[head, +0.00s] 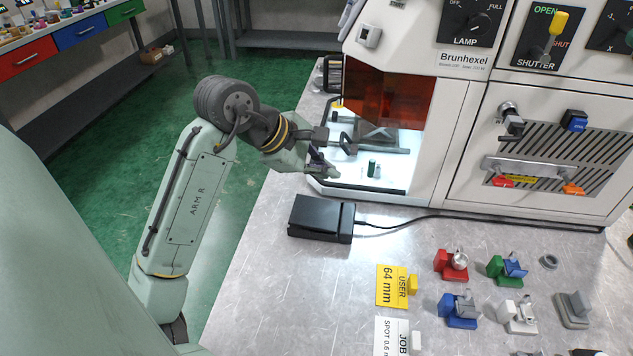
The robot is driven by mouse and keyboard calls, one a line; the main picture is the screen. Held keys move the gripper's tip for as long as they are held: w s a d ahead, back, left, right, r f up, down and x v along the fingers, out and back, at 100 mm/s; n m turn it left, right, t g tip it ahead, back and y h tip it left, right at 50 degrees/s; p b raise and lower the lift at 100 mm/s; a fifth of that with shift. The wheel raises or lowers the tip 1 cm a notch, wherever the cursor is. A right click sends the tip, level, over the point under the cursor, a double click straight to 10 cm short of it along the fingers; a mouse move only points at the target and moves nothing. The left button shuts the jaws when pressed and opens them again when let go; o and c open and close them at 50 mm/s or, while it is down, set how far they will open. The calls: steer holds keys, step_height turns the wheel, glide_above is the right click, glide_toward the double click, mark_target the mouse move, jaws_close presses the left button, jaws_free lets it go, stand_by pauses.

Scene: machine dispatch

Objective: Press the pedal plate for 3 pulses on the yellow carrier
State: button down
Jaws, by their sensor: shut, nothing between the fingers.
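The pedal (320,218) is a black box with a dark top plate. It lies on the metal bench in front of the machine, with a cable running right from it. My gripper (329,170) is shut and empty, at the front left edge of the machine's lit chamber, above and behind the pedal in the picture and apart from it. No yellow carrier can be made out clearly. A small yellow block (412,284) stands at the yellow USER 64 mm card (391,286).
The machine (450,130) has an orange window, and a small dark green cylinder (371,168) stands in its chamber. Red (445,264), green (497,269), blue (455,312) and white (517,318) holders stand front right. The bench left of the cards is clear.

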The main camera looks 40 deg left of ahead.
steer(key=shift+f, duration=0.15)
steer(key=b, duration=0.7)
glide_above(331, 210)
steer(key=s, duration=0.3)
steer(key=f, duration=0.6)
steer(key=shift+a+f, duration=0.4)
steer(key=shift+f+b, duration=0.35)
steer(key=shift+f, duration=0.45)
steer(key=shift+a+f, duration=0.1)
steer(key=shift+f, duration=0.35)
steer(key=shift+f, duration=0.15)
